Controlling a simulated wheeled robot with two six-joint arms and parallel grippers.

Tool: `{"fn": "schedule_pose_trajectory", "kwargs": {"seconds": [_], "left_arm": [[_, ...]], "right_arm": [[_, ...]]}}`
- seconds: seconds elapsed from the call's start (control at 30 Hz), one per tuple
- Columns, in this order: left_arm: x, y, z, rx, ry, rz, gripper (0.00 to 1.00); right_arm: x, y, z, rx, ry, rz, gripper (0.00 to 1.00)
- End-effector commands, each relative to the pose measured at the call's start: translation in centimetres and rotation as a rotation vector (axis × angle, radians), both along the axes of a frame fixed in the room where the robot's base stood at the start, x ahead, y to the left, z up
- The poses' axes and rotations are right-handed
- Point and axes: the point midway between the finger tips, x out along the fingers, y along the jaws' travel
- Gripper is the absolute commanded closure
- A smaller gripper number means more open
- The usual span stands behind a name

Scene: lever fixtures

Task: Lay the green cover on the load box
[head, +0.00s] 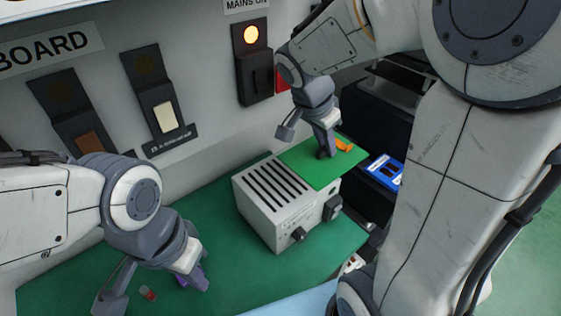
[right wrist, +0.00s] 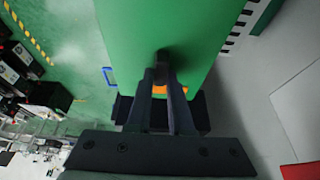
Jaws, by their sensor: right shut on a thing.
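The green cover (head: 303,163) is a flat plate, seen over the right part of the load box (head: 262,217), a pale box with dark slots on top. The slots at the left stay uncovered. I cannot tell whether the cover touches the box. My right gripper (head: 325,153) is shut on the cover's dark knob. In the right wrist view, the fingers (right wrist: 162,75) close on that knob, and the cover (right wrist: 130,35) fills the upper middle. My left gripper (head: 192,277) is low at the left, away from the box; its finger gap is unclear.
The box stands on a green bench top (head: 215,215). Behind it is a panel with switches (head: 165,117) and a lit lamp (head: 251,34). An orange item (head: 344,146) is beside the right gripper, and a blue item (head: 384,171) lies further right. A small red item (head: 148,293) is near the left gripper.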

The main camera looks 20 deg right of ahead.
Motion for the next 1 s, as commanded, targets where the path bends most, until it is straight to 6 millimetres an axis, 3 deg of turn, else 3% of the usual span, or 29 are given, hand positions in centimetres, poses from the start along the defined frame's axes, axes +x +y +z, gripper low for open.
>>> {"fn": "schedule_pose_trajectory", "kwargs": {"seconds": [0.2, 0.4, 0.57, 0.8, 1.0], "left_arm": [[0.0, 0.0, 1.5, 0.000, 0.000, 0.000, 1.00], [0.0, 0.0, 2.3, 0.000, 0.000, 0.001, 1.00], [0.0, 0.0, 2.5, 0.000, 0.000, 0.001, 1.00], [0.0, 0.0, 3.3, 0.000, 0.000, 0.001, 1.00], [0.0, 0.0, 3.2, 0.000, 0.000, 0.001, 1.00]], "right_arm": [[3.1, 4.1, -2.8, -0.002, 0.007, 0.009, 1.00], [5.0, 6.6, -4.8, -0.002, 0.002, 0.006, 1.00], [5.4, 7.1, -5.7, -0.001, 0.001, 0.004, 1.00], [5.4, 7.1, -8.9, -0.002, 0.004, 0.005, 1.00], [5.4, 7.1, -9.4, 0.000, -0.001, 0.004, 1.00]]}}
